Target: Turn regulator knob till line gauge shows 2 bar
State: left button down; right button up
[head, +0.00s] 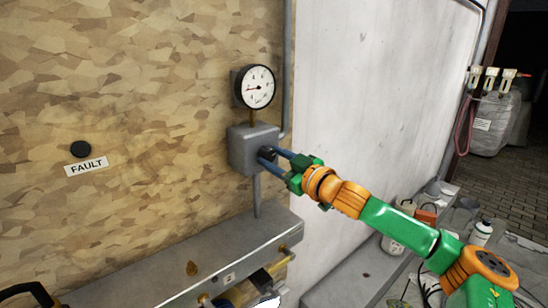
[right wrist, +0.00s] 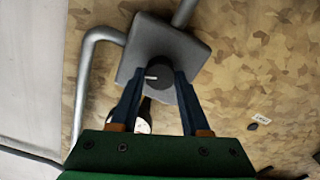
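The line gauge (head: 256,87) is a round white dial in a black rim above a grey regulator box (head: 252,148). The regulator knob (right wrist: 159,75) is black and round with a white mark pointing left in the right wrist view. My right gripper (head: 270,158) is at the front of the box. Its two blue fingers (right wrist: 159,80) stand on either side of the knob, very close to it; I cannot tell whether they touch. The gauge is partly hidden behind the fingers in the right wrist view. My left gripper is not in view.
A grey ledge (head: 185,274) with fittings runs below the box. A grey pipe (head: 288,70) rises beside the gauge. A black button (head: 80,149) and a FAULT label (head: 86,167) are on the wall. Bottles and containers stand at the lower right.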

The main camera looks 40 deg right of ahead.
grip_shut()
jog(key=m, duration=0.3)
jog(key=shift+m, duration=0.4)
jog(key=o, duration=0.7)
grip_release()
